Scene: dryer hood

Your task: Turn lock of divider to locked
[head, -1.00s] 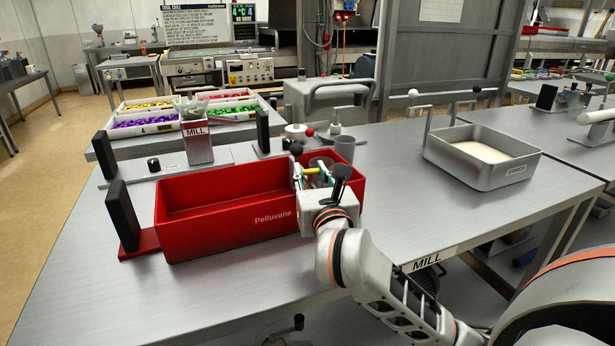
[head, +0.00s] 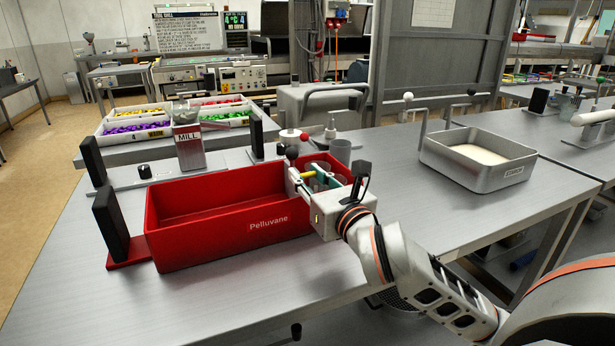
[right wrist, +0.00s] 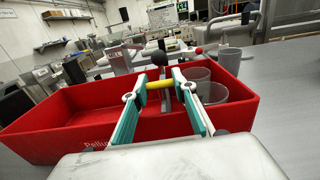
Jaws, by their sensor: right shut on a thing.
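The red Pelluvane bin (head: 210,240) stands on the bench, and its wall also shows in the right wrist view (right wrist: 50,140). A thin grey divider (right wrist: 198,112) crosses it near its right end. A short yellow bar (right wrist: 160,84) sits at the divider's top, between the teal pads of my right gripper (head: 307,177), which is shut on it. The lock's marking cannot be read. My left gripper is out of view.
Clear cups (right wrist: 212,92) stand in the bin's right compartment, with a grey cup (head: 341,150) behind. A mill (head: 189,147) stands behind the bin. A metal tray of white powder (head: 470,170) is right. The bench front is clear.

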